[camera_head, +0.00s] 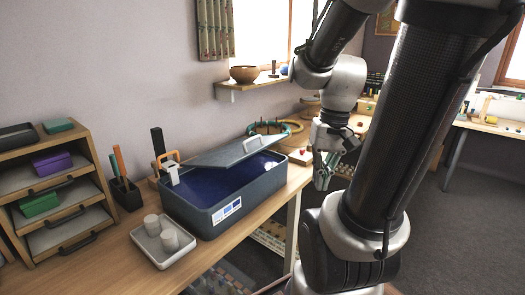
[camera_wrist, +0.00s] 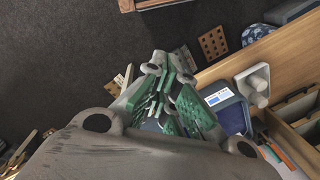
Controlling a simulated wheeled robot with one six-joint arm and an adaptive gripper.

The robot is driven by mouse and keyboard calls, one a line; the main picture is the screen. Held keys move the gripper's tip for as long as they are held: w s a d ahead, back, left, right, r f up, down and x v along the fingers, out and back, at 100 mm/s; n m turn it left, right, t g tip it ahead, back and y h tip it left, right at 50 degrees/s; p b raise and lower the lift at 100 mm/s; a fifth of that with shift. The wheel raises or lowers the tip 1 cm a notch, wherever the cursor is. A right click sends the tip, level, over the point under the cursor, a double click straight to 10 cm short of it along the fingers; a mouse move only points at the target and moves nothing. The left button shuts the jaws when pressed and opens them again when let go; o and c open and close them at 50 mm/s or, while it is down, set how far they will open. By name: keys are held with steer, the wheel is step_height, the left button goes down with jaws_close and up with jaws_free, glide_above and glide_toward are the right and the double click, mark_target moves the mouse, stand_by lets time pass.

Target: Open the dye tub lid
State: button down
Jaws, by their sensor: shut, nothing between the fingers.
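The dye tub (camera_head: 215,215) is a dark grey-blue box on the wooden bench, with a label on its front. Its grey lid (camera_head: 222,151) is tilted up with a pale handle (camera_head: 253,144), and dark blue dye shows in the gap below. My gripper (camera_head: 322,183) is to the right of the tub, past the bench edge, apart from the lid and pointing down. In the wrist view my gripper (camera_wrist: 168,75) has green-padded fingers, shut and empty. The tub (camera_wrist: 232,115) shows partly to their right; the lid is largely hidden there.
A white tray with two pale cups (camera_head: 160,243) stands in front of the tub. A tool holder (camera_head: 126,194) and drawer unit (camera_head: 55,185) stand left. Open floor lies right of the bench.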

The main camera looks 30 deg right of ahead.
step_height(320, 180, down, 7)
steer(key=a+m+y, duration=0.2)
steer(key=m+y, duration=0.3)
steer(key=m, duration=0.2)
steer(key=m+t, duration=1.5)
steer(key=m, duration=0.4)
glide_toward(262, 149)
step_height(262, 149, down, 5)
steer(key=w+d, duration=0.1)
steer(key=d, duration=0.1)
steer(key=shift+h, duration=0.4)
steer(key=x, duration=0.9)
steer(key=shift+a, duration=0.2)
steer(key=shift+w+a+r, duration=0.2)
steer(key=shift+w+r, duration=0.4)
steer(key=shift+r, duration=0.25)
steer(key=shift+w+a+r, duration=0.2)
steer(key=shift+w+r, duration=0.35)
steer(key=shift+r, duration=0.35)
